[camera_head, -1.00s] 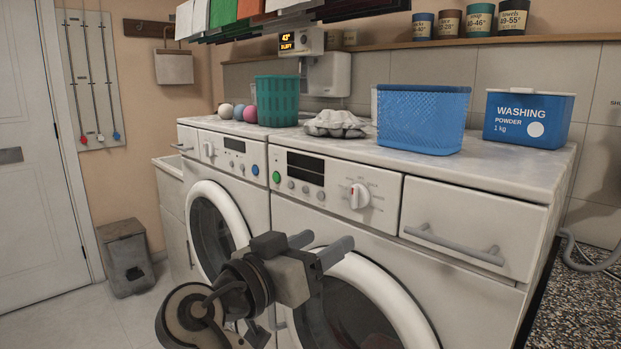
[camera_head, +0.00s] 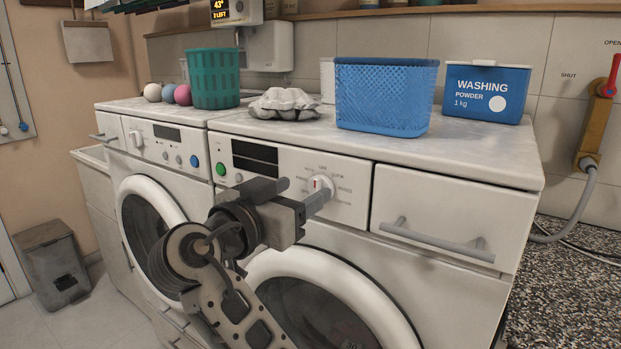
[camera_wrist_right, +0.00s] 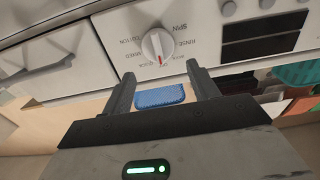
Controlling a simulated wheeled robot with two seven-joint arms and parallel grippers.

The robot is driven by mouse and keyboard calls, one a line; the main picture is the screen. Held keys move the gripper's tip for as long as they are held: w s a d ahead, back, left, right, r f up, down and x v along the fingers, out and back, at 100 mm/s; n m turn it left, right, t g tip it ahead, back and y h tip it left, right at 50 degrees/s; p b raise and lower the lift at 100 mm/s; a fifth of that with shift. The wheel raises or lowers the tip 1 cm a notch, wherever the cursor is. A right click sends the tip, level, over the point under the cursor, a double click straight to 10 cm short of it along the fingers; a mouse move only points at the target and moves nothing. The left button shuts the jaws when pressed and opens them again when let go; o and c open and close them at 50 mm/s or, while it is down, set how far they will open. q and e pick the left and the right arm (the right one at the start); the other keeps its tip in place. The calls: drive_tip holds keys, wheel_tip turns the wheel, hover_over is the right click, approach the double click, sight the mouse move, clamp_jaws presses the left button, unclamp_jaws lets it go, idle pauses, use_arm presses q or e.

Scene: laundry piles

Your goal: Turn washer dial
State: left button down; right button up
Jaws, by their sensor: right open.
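The washer dial (camera_head: 319,184) is a round white knob with a red mark, on the front panel of the right-hand machine (camera_head: 345,205). In the right wrist view the dial (camera_wrist_right: 157,44) shows upside down, with printed settings around it. My right gripper (camera_head: 303,193) is open and empty in front of the panel, and partly hides the dial in the head view. In the right wrist view the two fingers (camera_wrist_right: 161,76) stand apart, with the dial beyond their tips and roughly between them. No contact shows. My left gripper is not in view.
A green button (camera_head: 221,169) and a dark display sit left of the dial, and a drawer handle (camera_head: 438,240) sticks out to the right. A green basket (camera_head: 214,80), blue basket (camera_head: 388,95) and washing powder box (camera_head: 487,92) stand on the worktop. Round doors lie below.

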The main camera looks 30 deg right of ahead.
sight(315, 182)
drive_tip(key=x, duration=0.4)
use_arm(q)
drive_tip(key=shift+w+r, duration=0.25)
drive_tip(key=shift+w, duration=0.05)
use_arm(e)
drive_tip(key=c, duration=1)
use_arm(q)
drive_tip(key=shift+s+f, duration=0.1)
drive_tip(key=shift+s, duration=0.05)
use_arm(e)
drive_tip(key=shift+o, duration=0.2)
use_arm(q)
drive_tip(key=shift+p, duration=0.3)
